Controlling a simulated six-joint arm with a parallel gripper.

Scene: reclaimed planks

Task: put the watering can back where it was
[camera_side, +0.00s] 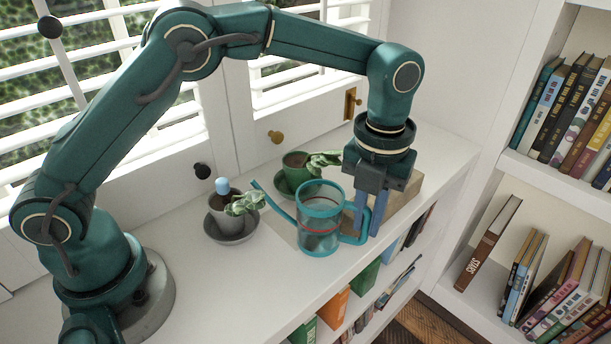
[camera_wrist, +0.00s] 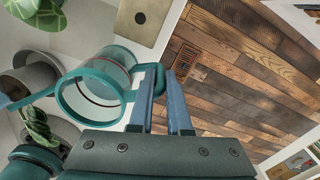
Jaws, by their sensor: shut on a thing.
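The watering can (camera_side: 320,225) has a clear body with teal rims, a red line round it, a teal spout at the left and a teal handle at the right. My gripper (camera_side: 369,218) points down and is shut on the handle, with its blue fingers either side of it. The wrist view also shows the can (camera_wrist: 97,85) left of my gripper (camera_wrist: 170,85). The can looks upright, near the front edge of the white shelf top (camera_side: 225,285). I cannot tell whether its base touches the surface.
A grey pot (camera_side: 224,207) with a drooping plant and blue-topped piece stands on a grey saucer left of the can. A green pot (camera_side: 293,172) stands behind it. A wooden block (camera_side: 403,200) lies behind my gripper. Books fill the shelves below and right.

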